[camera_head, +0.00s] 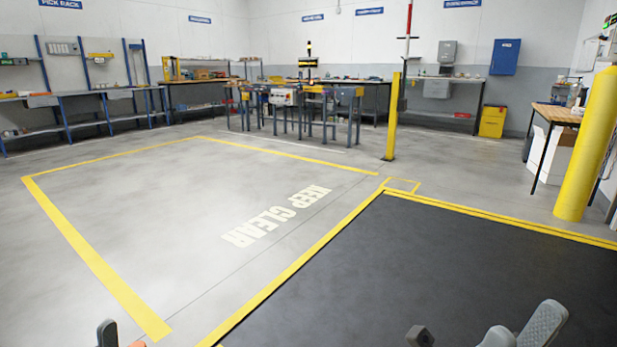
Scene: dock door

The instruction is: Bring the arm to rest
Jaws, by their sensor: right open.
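My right gripper (481,334) shows at the bottom right edge, in front of the dark floor area. Its grey fingers are apart and I see nothing between them. Its lower part is cut off by the frame. My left gripper (108,334) shows only as a small dark grey tip at the bottom left edge, over the grey floor. Most of it is out of the frame, so its opening cannot be judged. Neither gripper visibly touches anything.
A dark mat-like floor area (450,260) with yellow edging fills the lower right. A yellow-outlined "KEEP CLEAR" floor zone (150,210) lies empty at left. A yellow bollard (590,145) and wooden table (556,113) stand right. A yellow post (391,120) and workbenches are farther back.

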